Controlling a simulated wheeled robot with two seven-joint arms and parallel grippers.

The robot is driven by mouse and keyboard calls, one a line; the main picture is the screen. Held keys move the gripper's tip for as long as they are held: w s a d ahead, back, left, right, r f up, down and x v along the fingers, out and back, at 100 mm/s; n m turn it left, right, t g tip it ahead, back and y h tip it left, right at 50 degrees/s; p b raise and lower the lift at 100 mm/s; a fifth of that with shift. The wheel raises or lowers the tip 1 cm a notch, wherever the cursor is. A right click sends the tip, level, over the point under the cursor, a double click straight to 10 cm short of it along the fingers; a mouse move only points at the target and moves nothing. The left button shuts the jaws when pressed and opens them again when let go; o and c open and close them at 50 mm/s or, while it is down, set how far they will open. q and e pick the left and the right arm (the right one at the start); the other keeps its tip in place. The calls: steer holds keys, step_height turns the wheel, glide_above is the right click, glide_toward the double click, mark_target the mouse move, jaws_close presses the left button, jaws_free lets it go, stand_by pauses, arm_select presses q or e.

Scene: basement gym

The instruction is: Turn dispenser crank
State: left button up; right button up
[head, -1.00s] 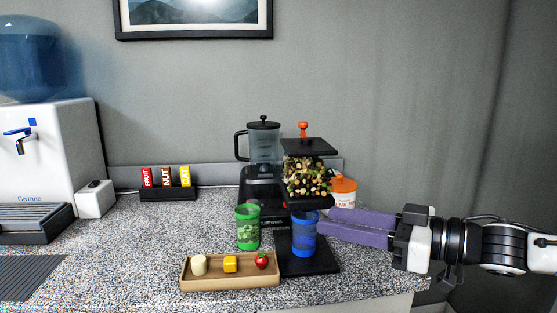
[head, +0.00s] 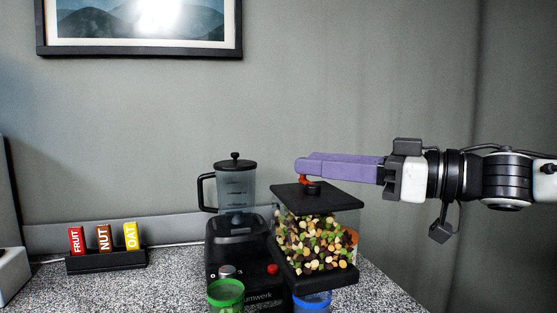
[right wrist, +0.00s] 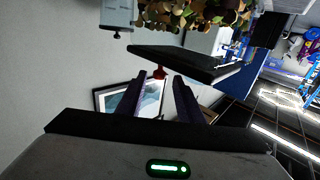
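The dispenser (head: 318,245) is a clear box of mixed nuts and dried bits with black plates above and below. Its orange-red crank (head: 303,180) rises from the black lid (head: 318,197). My right gripper (head: 300,166) reaches in from the right at crank height, its purple fingertips at the crank and partly hiding its top. In the right wrist view the two fingers (right wrist: 157,92) are apart, with the orange knob (right wrist: 158,73) near the gap between their tips; I cannot tell whether they touch it. A blue cup (head: 313,301) stands below the dispenser. My left gripper is out of view.
A black blender (head: 236,240) stands close to the left of the dispenser. A green cup (head: 226,295) is in front of it. A rack (head: 107,260) with fruit, nut and oat packets sits at the left. A framed picture (head: 140,28) hangs on the wall.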

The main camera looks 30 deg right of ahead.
mark_target(294, 185)
steer(key=x, duration=0.5)
steer(key=shift+d+f, duration=0.1)
steer(key=shift+f, duration=0.05)
steer(key=p, duration=0.2)
steer(key=w+r+p, duration=0.1)
steer(key=p, duration=0.1)
steer(key=shift+a+p, duration=0.2)
steer(key=shift+p, duration=0.2)
arm_select(q)
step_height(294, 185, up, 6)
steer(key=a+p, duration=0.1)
steer(key=p, duration=0.4)
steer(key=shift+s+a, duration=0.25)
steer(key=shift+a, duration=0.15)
arm_select(e)
steer(key=shift+w+a+f, duration=0.4)
steer(key=shift+w, duration=0.1)
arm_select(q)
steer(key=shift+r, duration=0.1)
arm_select(e)
jaws_close()
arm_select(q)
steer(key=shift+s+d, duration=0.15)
